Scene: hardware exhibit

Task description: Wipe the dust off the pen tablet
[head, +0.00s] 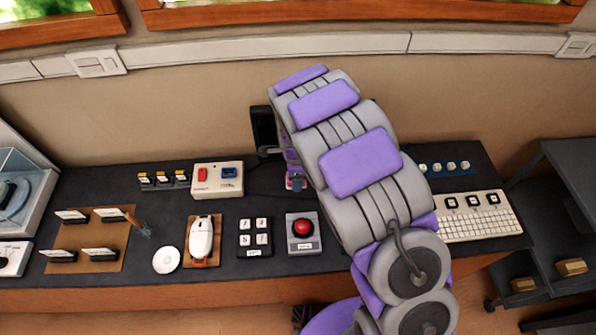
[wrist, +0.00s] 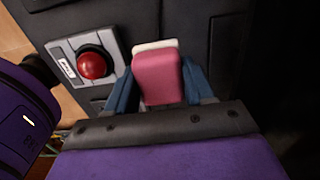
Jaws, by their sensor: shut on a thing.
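My gripper (wrist: 160,88) is shut on a pink block with a white end (wrist: 160,78), held between its blue fingers. In the head view my gripper (head: 295,180) shows only in part beside my arm, with a bit of pink at its tip. Dark flat surfaces lie beyond the block in the wrist view, with a straight edge to its right. I cannot tell which of them is the pen tablet, or whether the block touches it. No dust can be made out. My arm hides much of the counter's right middle in the head view.
A red button on a grey box (head: 303,227) stands close to my gripper; it also shows in the wrist view (wrist: 92,65). A keypad (head: 254,237), a white mouse-like device (head: 202,239) and a cream box (head: 217,179) are left. A keyboard (head: 478,216) is right.

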